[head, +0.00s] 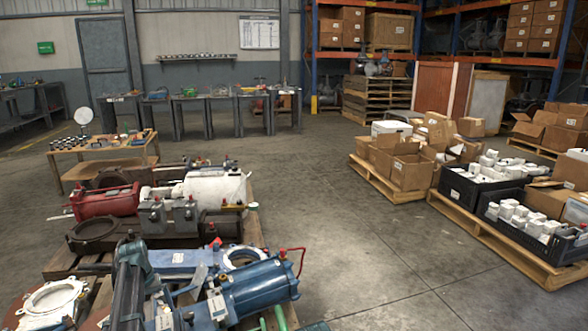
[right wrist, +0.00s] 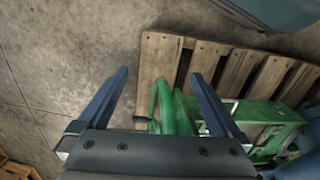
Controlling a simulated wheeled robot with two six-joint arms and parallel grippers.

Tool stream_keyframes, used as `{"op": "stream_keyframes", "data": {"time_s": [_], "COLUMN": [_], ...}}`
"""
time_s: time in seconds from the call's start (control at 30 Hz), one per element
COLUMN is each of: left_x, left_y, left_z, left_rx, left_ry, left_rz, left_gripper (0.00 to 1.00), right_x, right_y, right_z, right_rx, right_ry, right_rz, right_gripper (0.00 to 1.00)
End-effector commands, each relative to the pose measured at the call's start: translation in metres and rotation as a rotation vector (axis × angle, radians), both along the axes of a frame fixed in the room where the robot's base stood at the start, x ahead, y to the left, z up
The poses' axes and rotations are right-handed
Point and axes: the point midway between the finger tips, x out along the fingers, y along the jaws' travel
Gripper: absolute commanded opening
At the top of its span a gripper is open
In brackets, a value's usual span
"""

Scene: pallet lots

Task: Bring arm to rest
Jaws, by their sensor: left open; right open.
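My left arm comes up from the bottom left of the head view. Its gripper (head: 186,288) is open over the near pallet of machine parts, close to a blue cylindrical part (head: 262,286). Whether it touches anything there is unclear. In the right wrist view my right gripper (right wrist: 161,78) is open, its two dark fingers wide apart. Green curved tubing (right wrist: 172,108) of a green machine part (right wrist: 262,115) shows between and below the fingers, and nothing is clamped. A wooden pallet (right wrist: 160,62) lies under that part.
A red part (head: 105,203) and grey valve blocks (head: 172,215) crowd the near pallet. Right stand pallets with cardboard boxes (head: 410,172) and black crates (head: 470,196) of white packages. A low wooden table (head: 70,172) stands back left. The concrete floor between is clear.

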Motion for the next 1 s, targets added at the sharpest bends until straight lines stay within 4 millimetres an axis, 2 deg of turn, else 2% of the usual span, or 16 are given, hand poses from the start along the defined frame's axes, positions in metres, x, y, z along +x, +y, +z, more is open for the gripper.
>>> {"op": "stream_keyframes", "data": {"time_s": [0.03, 0.4, 0.57, 1.0], "left_x": [0.000, 0.002, 0.002, 0.002], "left_y": [-0.001, -0.004, -0.005, -0.005], "left_z": [-0.014, -0.058, -0.065, -0.063], "left_rx": [0.000, 0.000, 0.000, 0.000], "left_ry": [0.000, 0.000, 0.000, 0.000], "left_rz": [0.000, -0.001, -0.001, 0.000], "left_gripper": [0.97, 0.97, 0.97, 0.97], "right_x": [0.000, 0.000, 0.000, 0.000], "right_y": [0.000, 0.000, 0.000, 0.000], "right_z": [-0.014, -0.058, -0.065, -0.063], "right_rx": [0.000, 0.000, 0.000, 0.000], "right_ry": [0.000, 0.000, 0.000, 0.000], "right_rz": [0.000, 0.000, 0.000, 0.000], "right_gripper": [1.00, 1.00, 1.00, 1.00]}}
